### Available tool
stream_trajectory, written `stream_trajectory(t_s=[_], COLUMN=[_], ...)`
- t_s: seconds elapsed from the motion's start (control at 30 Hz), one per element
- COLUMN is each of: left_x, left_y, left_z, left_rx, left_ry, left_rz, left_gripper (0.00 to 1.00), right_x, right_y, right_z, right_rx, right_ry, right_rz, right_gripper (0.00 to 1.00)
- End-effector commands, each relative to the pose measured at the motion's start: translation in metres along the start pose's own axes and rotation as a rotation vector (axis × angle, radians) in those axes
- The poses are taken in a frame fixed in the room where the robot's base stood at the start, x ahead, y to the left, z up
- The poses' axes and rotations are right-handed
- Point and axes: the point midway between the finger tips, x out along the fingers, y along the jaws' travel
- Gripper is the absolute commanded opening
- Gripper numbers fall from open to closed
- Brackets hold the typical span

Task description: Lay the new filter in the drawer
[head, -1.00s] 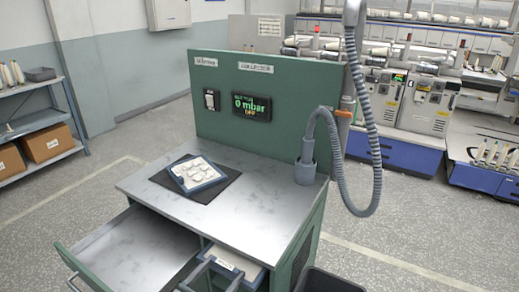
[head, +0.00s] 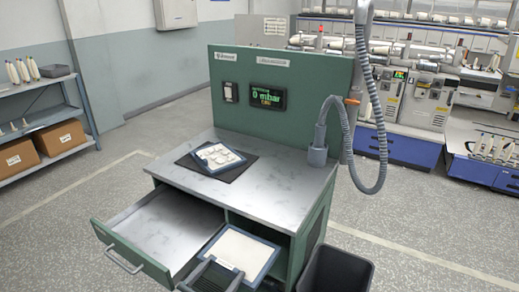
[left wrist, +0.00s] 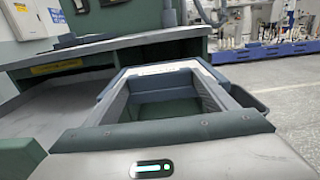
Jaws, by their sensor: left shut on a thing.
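The new filter (head: 242,250), a white pad in a blue frame, is in front of the open compartment under the bench, right of the drawer. My left gripper (head: 222,264) is shut on its near edge at the bottom of the head view. The blue frame (left wrist: 182,66) also shows beyond my left fingers (left wrist: 160,85) in the left wrist view, with a pale label on its far edge. The drawer (head: 165,232) is pulled out, and its visible floor is bare. My right gripper is not in view.
Another blue-framed filter with pale lumps (head: 219,157) lies on a black mat (head: 240,171) on the bench top (head: 285,182). A dark bin (head: 335,268) stands at the right. A grey hose (head: 370,120) hangs by the bench. The display reads 0 mbar.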

Motion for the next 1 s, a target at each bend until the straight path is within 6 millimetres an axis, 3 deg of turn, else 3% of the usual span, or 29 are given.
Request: stream_trajectory(t_s=[1.0], left_x=[-0.018], left_y=[0.001], left_z=[0.024], left_rx=[0.003], left_ry=[-0.001], left_rz=[0.075], left_gripper=[0.51], right_x=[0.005], right_y=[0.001], right_z=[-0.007], right_rx=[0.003], right_ry=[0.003], right_rz=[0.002], right_gripper=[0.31])
